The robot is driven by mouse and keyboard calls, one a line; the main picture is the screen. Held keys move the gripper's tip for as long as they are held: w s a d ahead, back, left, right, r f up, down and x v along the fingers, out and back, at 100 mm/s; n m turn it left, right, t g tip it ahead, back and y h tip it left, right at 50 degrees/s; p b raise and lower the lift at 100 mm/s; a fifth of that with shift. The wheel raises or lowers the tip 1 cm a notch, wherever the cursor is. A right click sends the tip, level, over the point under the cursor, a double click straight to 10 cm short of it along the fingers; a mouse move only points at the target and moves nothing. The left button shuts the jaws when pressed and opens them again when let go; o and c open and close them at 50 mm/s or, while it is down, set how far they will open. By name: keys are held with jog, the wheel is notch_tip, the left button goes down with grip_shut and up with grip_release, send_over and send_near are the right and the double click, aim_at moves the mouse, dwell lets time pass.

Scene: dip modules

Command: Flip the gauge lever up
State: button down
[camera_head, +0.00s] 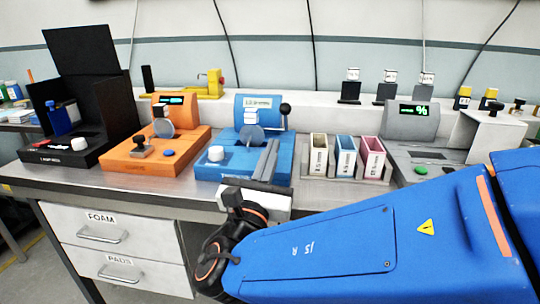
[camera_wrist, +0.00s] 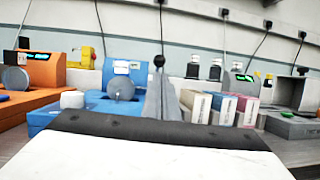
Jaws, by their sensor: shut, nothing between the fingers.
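A blue module (camera_head: 222,168) with a small screen stands on the bench; it also shows in the wrist view (camera_wrist: 95,104). Its lever has a black ball knob (camera_head: 285,108) on a short stem at the right side. The knob points up and also shows in the wrist view (camera_wrist: 159,61), just above my fingertips. I cannot read a gauge label on it. My gripper (camera_head: 270,148) is shut and empty, its grey fingers in front of the blue module's right part. In the wrist view the fingers (camera_wrist: 161,85) hide the lower part of the lever.
An orange module (camera_head: 120,157) and a black box (camera_head: 60,158) stand to the left. White, blue and pink bins (camera_head: 346,158) stand in a grey tray right of the blue module. A grey module (camera_head: 412,122) with a lit display is further right. Drawers (camera_head: 115,238) are below the bench.

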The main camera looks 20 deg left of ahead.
aim_at(285, 111)
jog(key=x, duration=1)
jog(key=shift+w, duration=0.25)
jog(key=shift+r, duration=0.2)
